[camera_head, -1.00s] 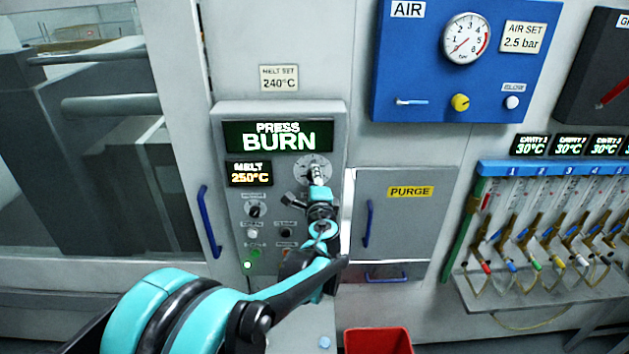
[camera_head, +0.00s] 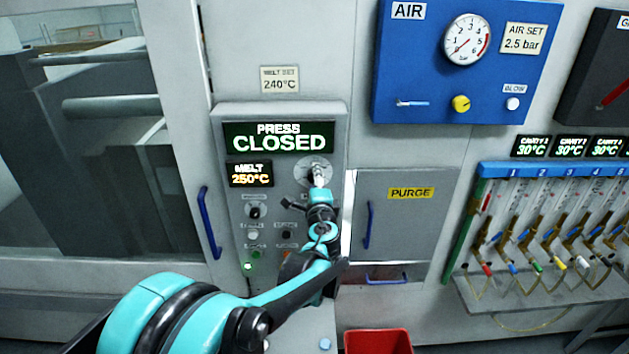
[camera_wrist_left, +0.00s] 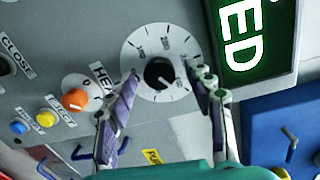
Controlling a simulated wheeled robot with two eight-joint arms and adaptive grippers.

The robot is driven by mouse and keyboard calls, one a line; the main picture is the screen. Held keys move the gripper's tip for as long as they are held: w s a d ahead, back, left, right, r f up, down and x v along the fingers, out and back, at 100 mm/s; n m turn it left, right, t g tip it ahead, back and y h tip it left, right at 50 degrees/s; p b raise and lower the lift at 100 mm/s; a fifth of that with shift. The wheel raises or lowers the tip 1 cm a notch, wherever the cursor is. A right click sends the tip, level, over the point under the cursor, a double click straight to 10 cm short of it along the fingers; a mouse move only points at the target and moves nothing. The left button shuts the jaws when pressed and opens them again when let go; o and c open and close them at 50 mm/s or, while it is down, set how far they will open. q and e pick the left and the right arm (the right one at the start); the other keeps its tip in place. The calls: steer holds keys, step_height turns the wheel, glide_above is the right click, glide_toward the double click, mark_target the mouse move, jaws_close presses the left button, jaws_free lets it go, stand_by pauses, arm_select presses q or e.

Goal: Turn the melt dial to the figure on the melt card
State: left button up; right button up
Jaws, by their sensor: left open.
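The melt card (camera_head: 280,79) reads "MELT SET 240°C" above the press panel. The melt display (camera_head: 250,174) reads 250°C. The melt dial (camera_head: 314,170) is a black knob on a round white scale, partly hidden by my left gripper (camera_head: 319,180) in the head view. In the left wrist view the dial's knob (camera_wrist_left: 159,73) shows between the fingers of my left gripper (camera_wrist_left: 168,76). The fingers are open on either side of it, with a gap to the knob. My right gripper is not in view.
The press display (camera_head: 279,137) reads "PRESS CLOSED". Below the dial are smaller knobs and buttons, including an orange knob (camera_wrist_left: 74,99). The purge door (camera_head: 408,225) stands to the right, with a red bin (camera_head: 378,341) below. The blue air panel (camera_head: 425,60) is upper right.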

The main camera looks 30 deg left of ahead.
arm_select(q)
steer(key=v, duration=1.1)
steer(key=shift+s, duration=0.3)
steer(key=shift+d, duration=0.15)
